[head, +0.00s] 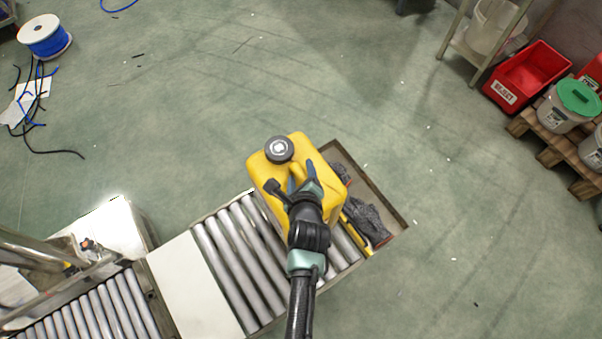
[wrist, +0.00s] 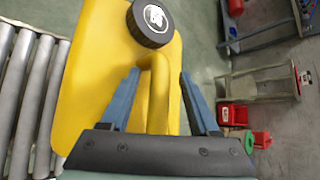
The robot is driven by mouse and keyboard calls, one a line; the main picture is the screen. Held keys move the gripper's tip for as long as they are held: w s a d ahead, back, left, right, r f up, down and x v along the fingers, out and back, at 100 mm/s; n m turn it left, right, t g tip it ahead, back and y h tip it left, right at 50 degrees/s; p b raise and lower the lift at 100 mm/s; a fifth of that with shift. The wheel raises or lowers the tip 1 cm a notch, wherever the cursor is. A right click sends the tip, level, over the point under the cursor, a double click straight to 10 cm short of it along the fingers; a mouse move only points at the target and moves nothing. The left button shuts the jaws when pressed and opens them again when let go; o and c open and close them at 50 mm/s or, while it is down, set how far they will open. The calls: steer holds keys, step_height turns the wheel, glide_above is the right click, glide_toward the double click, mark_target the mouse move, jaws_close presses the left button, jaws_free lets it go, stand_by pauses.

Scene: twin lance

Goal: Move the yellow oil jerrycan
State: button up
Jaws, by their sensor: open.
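The yellow oil jerrycan (head: 256,171) stands at the end of the roller conveyor in the head view. Its dark round cap (head: 279,149) faces up. My gripper (head: 300,176) is over the jerrycan's top and hides part of it. In the wrist view the jerrycan (wrist: 92,70) fills the left and middle, with its cap (wrist: 150,22) at the top. My gripper (wrist: 160,92) is open there, with one blue finger on each side of the yellow handle (wrist: 157,100). I cannot tell whether the fingers touch the handle.
The roller conveyor (head: 236,258) runs left from the jerrycan. A tray (head: 401,222) with dark gloves (head: 368,217) lies right of it. A red reject bin (head: 526,77) and pails on a pallet (head: 556,152) stand at far right. The green floor beyond is mostly clear.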

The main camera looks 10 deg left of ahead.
steer(key=shift+c, duration=0.2)
steer(key=c, duration=0.9)
jaws_close()
steer(key=shift+a+r, duration=0.15)
steer(key=shift+r, duration=0.05)
